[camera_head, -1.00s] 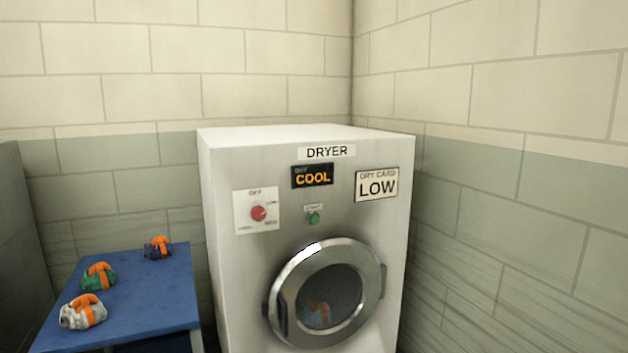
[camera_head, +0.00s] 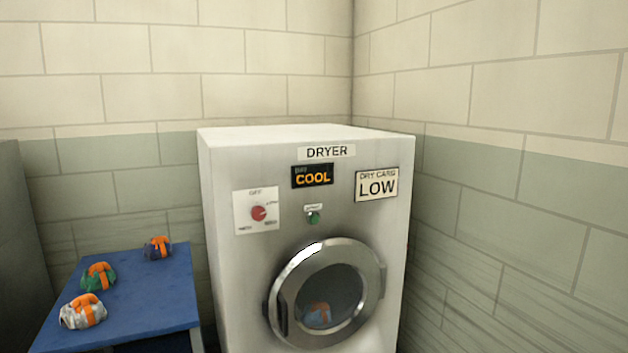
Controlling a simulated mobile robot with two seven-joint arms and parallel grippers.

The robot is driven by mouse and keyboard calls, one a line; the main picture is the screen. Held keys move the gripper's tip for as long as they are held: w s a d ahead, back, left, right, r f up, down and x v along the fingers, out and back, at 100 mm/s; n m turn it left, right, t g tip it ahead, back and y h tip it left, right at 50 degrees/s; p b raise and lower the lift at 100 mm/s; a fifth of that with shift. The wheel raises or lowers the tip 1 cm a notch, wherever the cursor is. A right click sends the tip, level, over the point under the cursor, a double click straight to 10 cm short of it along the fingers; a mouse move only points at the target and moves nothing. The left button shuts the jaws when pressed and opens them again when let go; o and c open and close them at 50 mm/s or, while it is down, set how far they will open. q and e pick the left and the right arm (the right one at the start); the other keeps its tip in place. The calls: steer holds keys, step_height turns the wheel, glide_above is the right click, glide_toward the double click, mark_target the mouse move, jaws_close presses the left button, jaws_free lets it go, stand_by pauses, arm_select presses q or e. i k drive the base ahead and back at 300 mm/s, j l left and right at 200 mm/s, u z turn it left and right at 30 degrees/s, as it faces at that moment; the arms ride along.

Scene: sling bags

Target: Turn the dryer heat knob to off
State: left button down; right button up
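The white and grey dryer (camera_head: 240,290) stands in the middle of the view. Its red heat knob (camera_head: 258,213) sits on a white dial plate (camera_head: 243,222) at the upper left of the front. OFF is printed at the top of the plate, with smaller labels around the knob; the pointer seems to face the upper-right label, but it is small. A display (camera_head: 312,176) reads COOL, and a card (camera_head: 377,184) reads LOW. Neither of my grippers shows in the view.
The round dryer door (camera_head: 368,253) is shut, with a blue and orange bundle (camera_head: 318,314) behind its glass. A green button (camera_head: 314,218) is above it. A blue table (camera_head: 150,300) at the left holds three sling bags (camera_head: 99,277). Tiled walls stand behind and at the right.

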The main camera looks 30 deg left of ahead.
mark_target(258, 213)
steer(key=j, duration=1.25)
steer(key=i+j+u, duration=0.15)
steer(key=j, duration=1.1)
steer(key=k, duration=0.65)
steer(key=i, duration=0.6)
